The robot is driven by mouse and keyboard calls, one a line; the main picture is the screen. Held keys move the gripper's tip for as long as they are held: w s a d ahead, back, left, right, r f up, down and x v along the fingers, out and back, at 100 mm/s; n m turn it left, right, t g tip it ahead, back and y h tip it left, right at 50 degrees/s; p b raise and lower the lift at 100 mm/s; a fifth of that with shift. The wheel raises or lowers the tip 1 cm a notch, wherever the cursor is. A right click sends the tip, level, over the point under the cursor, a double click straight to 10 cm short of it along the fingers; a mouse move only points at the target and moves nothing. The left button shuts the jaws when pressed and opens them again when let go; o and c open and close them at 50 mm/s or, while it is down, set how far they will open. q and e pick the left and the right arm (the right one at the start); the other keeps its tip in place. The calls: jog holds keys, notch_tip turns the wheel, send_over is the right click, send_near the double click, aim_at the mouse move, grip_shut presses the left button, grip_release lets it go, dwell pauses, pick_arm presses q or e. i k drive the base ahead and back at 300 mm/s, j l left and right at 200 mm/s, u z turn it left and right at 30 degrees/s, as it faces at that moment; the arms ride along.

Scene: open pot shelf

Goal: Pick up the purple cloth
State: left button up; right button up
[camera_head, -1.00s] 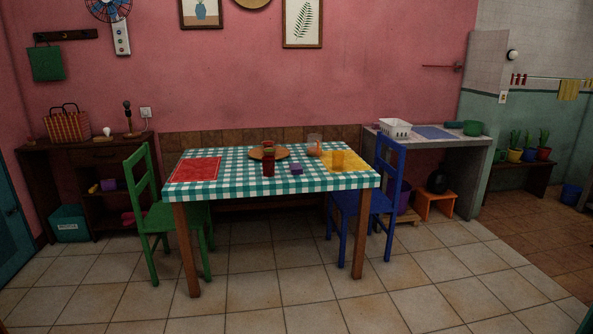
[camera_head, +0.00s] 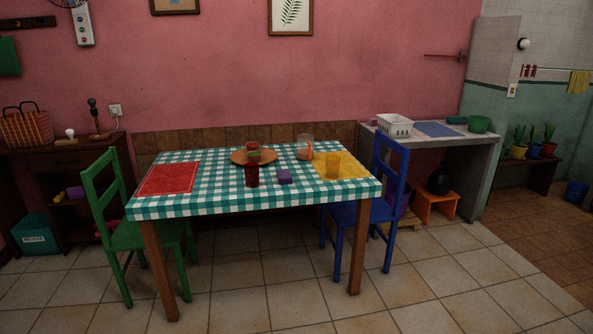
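A small folded purple cloth (camera_head: 284,176) lies on the green-and-white checked table (camera_head: 220,203). It is near the middle of the tabletop, just right of a dark red cup (camera_head: 251,174) and left of a yellow mat (camera_head: 350,168). Neither of my grippers shows in the head view.
A green chair (camera_head: 103,203) stands at the table's left and a blue chair (camera_head: 390,170) at its right. A wooden plate (camera_head: 240,157), clear pitcher (camera_head: 305,147) and yellow cup (camera_head: 333,165) stand on the table. The tiled floor (camera_head: 238,300) in front is clear.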

aim_at(284, 176)
jog(key=i+j+z, duration=0.1)
jog(key=i, duration=0.45)
jog(key=i+j+z, duration=0.15)
jog(key=i, duration=0.35)
jog(key=i+j+z, duration=0.1)
jog(key=i, duration=0.45)
jog(key=i+j+z, duration=0.15)
jog(key=i+j, duration=0.15)
jog(key=i, duration=0.2)
